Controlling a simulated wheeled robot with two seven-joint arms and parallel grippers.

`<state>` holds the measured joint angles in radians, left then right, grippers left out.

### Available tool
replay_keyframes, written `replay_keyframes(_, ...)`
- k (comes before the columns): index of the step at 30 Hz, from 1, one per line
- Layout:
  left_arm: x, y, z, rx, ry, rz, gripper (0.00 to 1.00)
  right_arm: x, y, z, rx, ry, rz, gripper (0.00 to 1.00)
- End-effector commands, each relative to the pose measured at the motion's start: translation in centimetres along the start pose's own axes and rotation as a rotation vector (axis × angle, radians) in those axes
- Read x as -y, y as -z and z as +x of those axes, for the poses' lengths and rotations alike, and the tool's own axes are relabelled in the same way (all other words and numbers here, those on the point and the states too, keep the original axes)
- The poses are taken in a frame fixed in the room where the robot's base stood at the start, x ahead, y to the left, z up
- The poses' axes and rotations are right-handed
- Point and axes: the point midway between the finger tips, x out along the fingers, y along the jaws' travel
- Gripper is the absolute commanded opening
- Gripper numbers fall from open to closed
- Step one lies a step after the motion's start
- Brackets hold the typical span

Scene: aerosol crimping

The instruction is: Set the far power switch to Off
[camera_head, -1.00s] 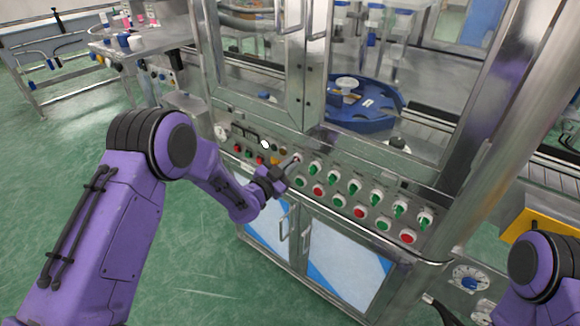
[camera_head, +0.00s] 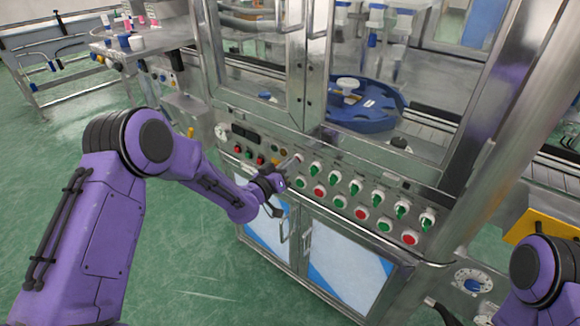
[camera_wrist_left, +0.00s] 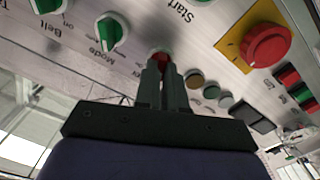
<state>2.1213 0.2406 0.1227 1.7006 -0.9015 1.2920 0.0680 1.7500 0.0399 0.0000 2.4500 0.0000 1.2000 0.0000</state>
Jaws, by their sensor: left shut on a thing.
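The far power switch appears to be the small red-and-white knob (camera_head: 298,157) at the far end of the row of green knobs on the slanted panel. In the left wrist view, the red switch (camera_wrist_left: 161,57) sits at the tips of my left gripper (camera_wrist_left: 161,72), whose fingers are shut on it and cover most of it. In the head view, my left gripper (camera_head: 287,170) reaches the panel from the left. The switch's own label and exact setting are hidden. My right arm (camera_head: 540,268) shows at lower right; its gripper is not visible.
Green mode knobs (camera_wrist_left: 111,33) stand close beside the switch. Several red and green buttons line the panel. Cabinet doors (camera_head: 343,268) with handles are below; the green floor (camera_head: 190,285) is open.

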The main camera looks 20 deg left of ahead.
Motion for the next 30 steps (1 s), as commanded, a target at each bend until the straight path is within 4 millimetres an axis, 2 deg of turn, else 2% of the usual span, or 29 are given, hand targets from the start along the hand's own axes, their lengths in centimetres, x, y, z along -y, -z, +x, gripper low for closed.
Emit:
replay_keyframes(9, 0.06, -0.13, -0.05, 0.003, 0.0, -0.102, 0.0, 0.01, -0.03, 0.07, 0.0, 0.0, 0.0, 0.0)
replay_keyframes(24, 0.04, -0.15, -0.04, 0.003, 0.0, -0.121, 0.0, 0.01, -0.03, 0.08, 0.0, 0.0, 0.0, 0.0)
replay_keyframes(25, 0.04, -0.16, -0.04, 0.003, 0.0, -0.121, 0.16, 0.0, -0.03, 0.08, 0.0, 0.0, 0.0, 0.0)
replay_keyframes(27, 0.04, -0.14, -0.03, 0.003, 0.0, -0.121, 0.35, 0.01, -0.03, 0.08, 0.0, 0.0, 0.0, 0.0)
replay_keyframes(30, 0.04, -0.11, -0.02, 0.002, 0.0, -0.12, 0.35, 0.01, -0.03, 0.08, 0.0, 0.0, 0.0, 0.0)
